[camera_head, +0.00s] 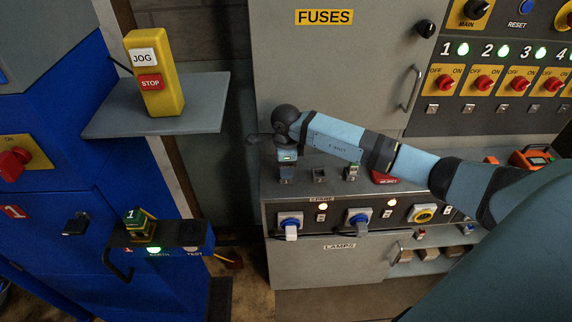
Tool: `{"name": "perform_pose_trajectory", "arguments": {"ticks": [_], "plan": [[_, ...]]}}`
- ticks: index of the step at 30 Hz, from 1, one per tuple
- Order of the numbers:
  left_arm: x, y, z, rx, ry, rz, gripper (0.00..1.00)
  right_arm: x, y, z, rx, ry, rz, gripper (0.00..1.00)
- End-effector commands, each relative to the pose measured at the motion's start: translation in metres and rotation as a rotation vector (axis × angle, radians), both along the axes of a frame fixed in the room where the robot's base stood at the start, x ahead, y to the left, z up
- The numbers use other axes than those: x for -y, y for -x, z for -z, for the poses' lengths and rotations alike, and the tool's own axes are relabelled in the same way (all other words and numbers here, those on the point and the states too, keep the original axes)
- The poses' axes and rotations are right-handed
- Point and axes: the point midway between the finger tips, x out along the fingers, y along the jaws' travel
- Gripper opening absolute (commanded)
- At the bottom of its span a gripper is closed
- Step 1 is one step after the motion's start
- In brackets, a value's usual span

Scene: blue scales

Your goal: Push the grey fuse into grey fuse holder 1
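My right arm (340,138) comes in from the right, and its wrist hangs above the left end of the grey bench panel. My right gripper (287,157) is small and dark here, right over grey fuse holder 1 (287,174). The wrist partly hides it, so its fingers cannot be made out. The grey fuse is not clearly seen; a small green spot shows at the gripper, just above the holder. Whether the fuse touches or sits in the holder cannot be told. A second holder (319,175) looks empty. A third holder (352,172) has a green-marked piece. My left gripper is not in view.
The panel front has blue-and-white rotary switches (290,222) and lit lamps. A red part (385,177) lies behind my forearm. A grey cabinet labelled FUSES (324,17) rises behind. At left are a shelf (190,112) with a yellow JOG/STOP box (153,75) and a blue machine (60,250).

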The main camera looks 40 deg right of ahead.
Motion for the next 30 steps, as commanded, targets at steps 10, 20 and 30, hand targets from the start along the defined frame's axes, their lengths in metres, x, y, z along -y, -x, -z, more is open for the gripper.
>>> {"name": "perform_pose_trajectory", "arguments": {"ticks": [10, 20, 30], "plan": [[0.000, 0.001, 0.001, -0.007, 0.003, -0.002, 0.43, 0.000, 0.000, 0.000, 0.000, 0.000, 0.000, 0.56], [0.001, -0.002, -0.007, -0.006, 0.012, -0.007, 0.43, 0.000, -0.001, -0.060, 0.005, 0.001, -0.002, 0.56], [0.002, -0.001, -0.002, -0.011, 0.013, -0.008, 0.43, 0.000, -0.001, -0.125, 0.002, 0.000, 0.000, 0.56]]}}
